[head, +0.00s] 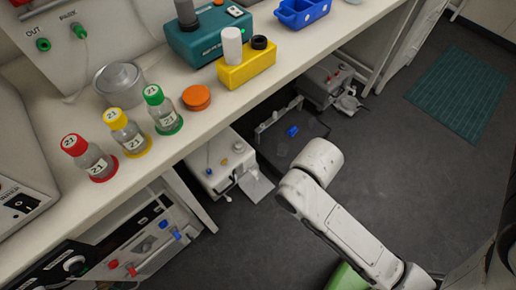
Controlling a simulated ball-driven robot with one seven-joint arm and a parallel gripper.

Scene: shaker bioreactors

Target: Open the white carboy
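A white box-like container (228,166) stands on the floor under the bench, with small fittings on its top and a pale flap at its front right. My gripper is not in view.
On the bench (155,180) stand bottles with red (91,158), yellow (127,133) and green (163,109) caps, an orange lid (196,97), a yellow block (246,66) and a blue bin (302,12). A dark tray (313,128) lies below. Floor at right is clear around a green mat (468,92).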

